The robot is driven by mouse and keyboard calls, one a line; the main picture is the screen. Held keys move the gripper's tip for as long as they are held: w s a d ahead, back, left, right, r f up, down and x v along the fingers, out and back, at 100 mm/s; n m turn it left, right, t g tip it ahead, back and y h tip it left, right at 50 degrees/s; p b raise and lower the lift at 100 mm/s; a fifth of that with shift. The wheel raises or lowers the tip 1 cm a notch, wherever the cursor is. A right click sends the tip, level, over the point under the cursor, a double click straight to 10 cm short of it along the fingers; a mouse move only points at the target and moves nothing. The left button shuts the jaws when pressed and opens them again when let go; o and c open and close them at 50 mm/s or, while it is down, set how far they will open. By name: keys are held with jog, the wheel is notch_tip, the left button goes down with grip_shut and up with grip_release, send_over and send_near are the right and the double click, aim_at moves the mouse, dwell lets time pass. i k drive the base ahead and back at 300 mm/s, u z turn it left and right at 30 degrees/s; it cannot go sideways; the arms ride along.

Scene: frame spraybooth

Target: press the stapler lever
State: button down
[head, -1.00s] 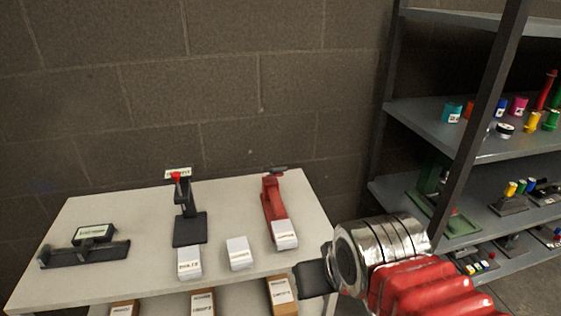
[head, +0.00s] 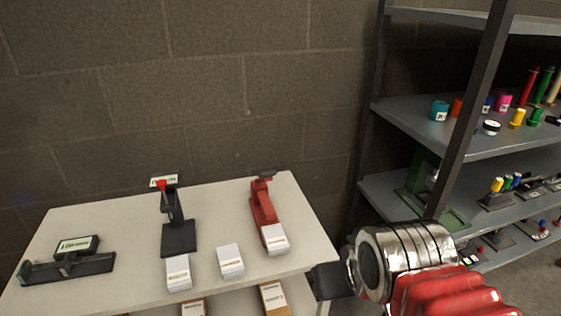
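A red upright device (head: 262,205) that looks like the stapler stands near the right end of the white table, with a dark piece at its top. To its left stands a black device (head: 177,222) with a flat base, a post and a small red-tipped lever. I cannot read a label that says which is the stapler. My gripper (head: 328,281) shows as a dark block at the end of the silver wrist, beyond the table's right front edge. It is apart from both devices, and its fingers cannot be made out.
The white table (head: 120,225) also bears a black device with a display (head: 68,262) at left. White boxes (head: 229,261) stand near the front edge. Brown boxes (head: 273,298) sit on a level below. A grey metal shelf (head: 410,113) with small coloured items stands at right; its dark post rises near my arm.

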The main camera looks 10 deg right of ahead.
aim_at(266, 176)
jog(key=z, duration=0.1)
jog(key=k, duration=0.65)
jog(key=u, duration=0.8)
jog(key=i, duration=1)
jog(key=u, duration=0.05)
